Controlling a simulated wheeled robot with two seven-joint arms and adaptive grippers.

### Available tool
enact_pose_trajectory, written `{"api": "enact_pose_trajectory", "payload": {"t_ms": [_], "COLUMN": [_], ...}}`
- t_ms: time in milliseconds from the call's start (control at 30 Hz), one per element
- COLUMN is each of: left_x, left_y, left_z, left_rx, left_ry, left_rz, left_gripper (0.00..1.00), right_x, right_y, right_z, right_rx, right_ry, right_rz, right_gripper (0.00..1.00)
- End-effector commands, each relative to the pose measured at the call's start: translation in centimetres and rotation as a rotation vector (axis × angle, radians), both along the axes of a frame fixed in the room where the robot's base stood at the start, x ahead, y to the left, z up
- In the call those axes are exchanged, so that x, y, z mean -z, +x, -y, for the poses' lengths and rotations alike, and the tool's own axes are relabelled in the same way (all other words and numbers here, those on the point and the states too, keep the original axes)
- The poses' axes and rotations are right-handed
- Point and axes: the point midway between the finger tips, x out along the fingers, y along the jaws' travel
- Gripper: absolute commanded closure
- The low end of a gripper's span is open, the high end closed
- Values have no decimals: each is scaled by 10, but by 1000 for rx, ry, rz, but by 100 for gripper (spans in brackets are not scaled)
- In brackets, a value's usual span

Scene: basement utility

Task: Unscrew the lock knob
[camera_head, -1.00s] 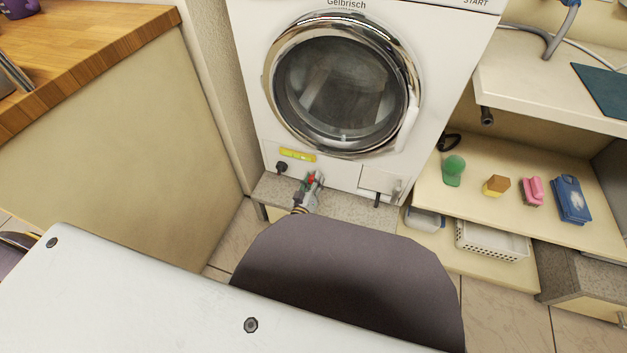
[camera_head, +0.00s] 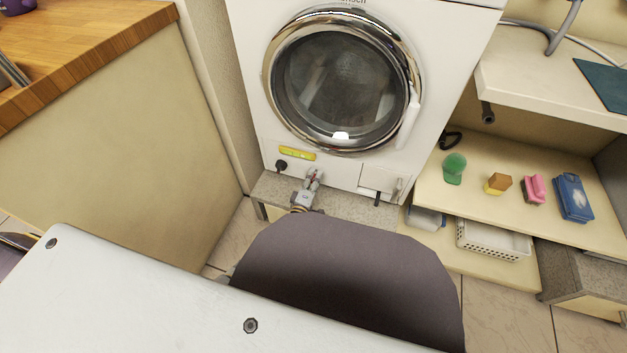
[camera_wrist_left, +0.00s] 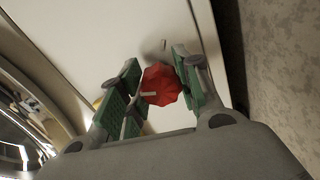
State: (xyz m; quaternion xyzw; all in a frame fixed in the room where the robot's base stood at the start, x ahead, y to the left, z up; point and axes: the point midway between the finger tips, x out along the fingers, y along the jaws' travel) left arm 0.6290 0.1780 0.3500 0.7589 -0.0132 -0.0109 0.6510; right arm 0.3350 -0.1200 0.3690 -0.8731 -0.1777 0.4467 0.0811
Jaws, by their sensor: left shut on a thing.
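The red lock knob (camera_wrist_left: 160,86) shows in the left wrist view, a faceted red piece with a pale bar mark, against the white front of the washing machine (camera_head: 345,172). The left gripper (camera_wrist_left: 155,88) has its green-padded fingers on both sides of the knob and is shut on it. In the head view the left gripper (camera_head: 313,178) is at the low front of the machine, and the knob is hidden behind it. My right gripper is in neither view.
A black knob (camera_head: 281,166) sits left of the gripper, below a yellow label (camera_head: 297,153). A small open flap (camera_head: 376,181) is to the right. The machine stands on a stone plinth (camera_head: 352,210). A wooden-topped counter (camera_head: 90,55) is at left, shelves (camera_head: 500,215) at right.

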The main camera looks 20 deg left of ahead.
Motion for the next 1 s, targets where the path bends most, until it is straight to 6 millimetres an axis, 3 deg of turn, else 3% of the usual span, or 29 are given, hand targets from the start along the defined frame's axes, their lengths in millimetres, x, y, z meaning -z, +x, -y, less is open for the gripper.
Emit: {"api": "enact_pose_trajectory", "payload": {"t_ms": [700,733,900,1000], "left_x": [1,1,1,1], "left_y": [-1,-1,-1,0], "left_z": [-1,-1,0,0], "left_rx": [0,0,0,0], "left_ry": [-105,-104,-104,-104], "left_rz": [-7,-7,-6,-6], "left_gripper": [90,64,44,44], "right_x": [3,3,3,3], "right_y": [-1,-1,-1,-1], "right_z": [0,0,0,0], "right_rx": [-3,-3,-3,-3], "right_ry": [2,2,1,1], "right_rz": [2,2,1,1], "right_gripper": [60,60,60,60]}}
